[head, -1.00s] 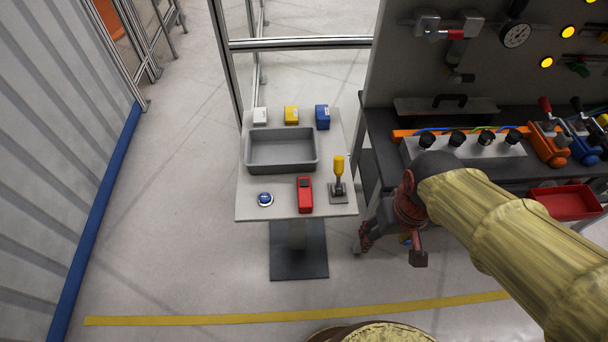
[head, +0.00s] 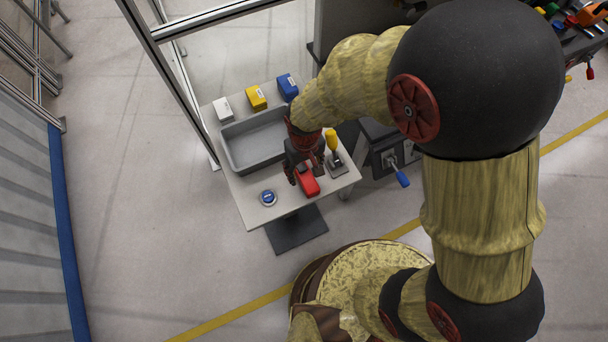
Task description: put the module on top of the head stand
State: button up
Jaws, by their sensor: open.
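A red box-shaped device (head: 310,186), which may be the module, lies near the front edge of the small light-grey table. My gripper (head: 306,176) is open and points down over it, a finger to each side. The gripper hides the device's far part, and I cannot tell whether the fingers touch it. Just right of it stands an upright post with a yellow top (head: 331,139) on a square grey base (head: 338,165). I cannot tell for sure whether this post is the head stand.
A grey open tray (head: 232,135) fills the table's middle, partly behind my arm. White (head: 223,110), yellow (head: 256,98) and blue (head: 287,86) boxes stand behind it. A blue round button (head: 267,198) lies at front left. A metal frame post (head: 171,80) rises beside the table's left side.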

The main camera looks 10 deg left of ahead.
aim_at(306, 176)
jog(key=f, duration=0.2)
jog(key=f+b, duration=0.1)
jog(key=f, duration=0.2)
jog(key=shift+w+d+f, duration=0.15)
jog(key=shift+w+f, duration=0.05)
jog(key=shift+f, duration=0.15)
jog(key=shift+c, duration=1.4)
jog(key=c, duration=1.1)
grip_shut()
